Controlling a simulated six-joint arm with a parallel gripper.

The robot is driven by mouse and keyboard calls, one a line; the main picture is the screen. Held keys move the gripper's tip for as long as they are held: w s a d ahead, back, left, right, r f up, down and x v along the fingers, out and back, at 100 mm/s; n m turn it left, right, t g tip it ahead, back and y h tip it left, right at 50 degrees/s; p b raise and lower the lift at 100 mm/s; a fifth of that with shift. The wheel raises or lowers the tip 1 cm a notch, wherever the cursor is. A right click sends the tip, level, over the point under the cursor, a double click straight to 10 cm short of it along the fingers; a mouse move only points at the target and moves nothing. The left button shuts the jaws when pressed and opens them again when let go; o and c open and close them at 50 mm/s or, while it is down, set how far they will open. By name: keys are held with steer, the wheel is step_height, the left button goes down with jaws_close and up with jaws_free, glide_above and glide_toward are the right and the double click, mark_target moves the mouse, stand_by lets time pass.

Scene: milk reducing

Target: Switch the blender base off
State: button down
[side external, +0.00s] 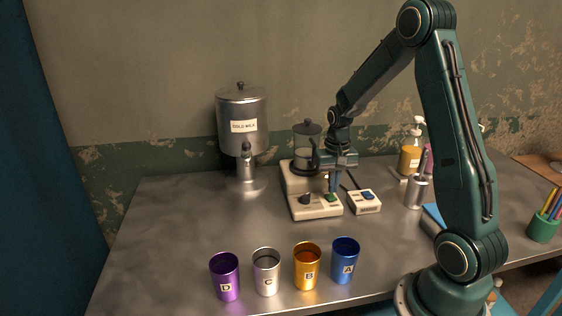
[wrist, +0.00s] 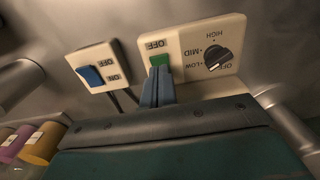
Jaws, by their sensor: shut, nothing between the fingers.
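The cream blender base (side external: 316,208) stands on the metal table, with a dark-lidded clear jar (side external: 307,140) at its back. Its front panel (wrist: 190,47) carries a green switch (wrist: 159,61) with an OFF label beside it, and a dark dial (wrist: 218,57) with HIGH, MID and LOW marks. I cannot tell the dial's setting for sure. My gripper (side external: 333,188) is shut and empty, pointing down over the panel. In the wrist view its closed fingertips (wrist: 157,74) are at the green switch and partly cover it; I cannot tell whether they touch.
A small box (side external: 365,202) with a blue switch stands just right of the base. Four labelled cups, such as the blue one (side external: 345,260), line the front edge. A steel milk dispenser (side external: 242,120) stands left. The table's left side is clear.

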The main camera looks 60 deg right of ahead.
mark_target(331, 199)
steer(key=shift+f, duration=1.1)
stand_by(1.0)
steer(key=shift+r, duration=0.1)
steer(key=shift+r, duration=3.4)
steer(key=s+a+r+n+t, duration=0.2)
steer(key=s+a+r+n, duration=0.25)
steer(key=a+r, duration=0.8)
steer(key=s+a+r+n+t, duration=0.2)
steer(key=s+a+n+t, duration=0.1)
steer(key=s+a, duration=0.6)
steer(key=shift+s+r+n+t, duration=0.3)
steer(key=shift+s+n, duration=0.45)
steer(key=shift+s, duration=0.5)
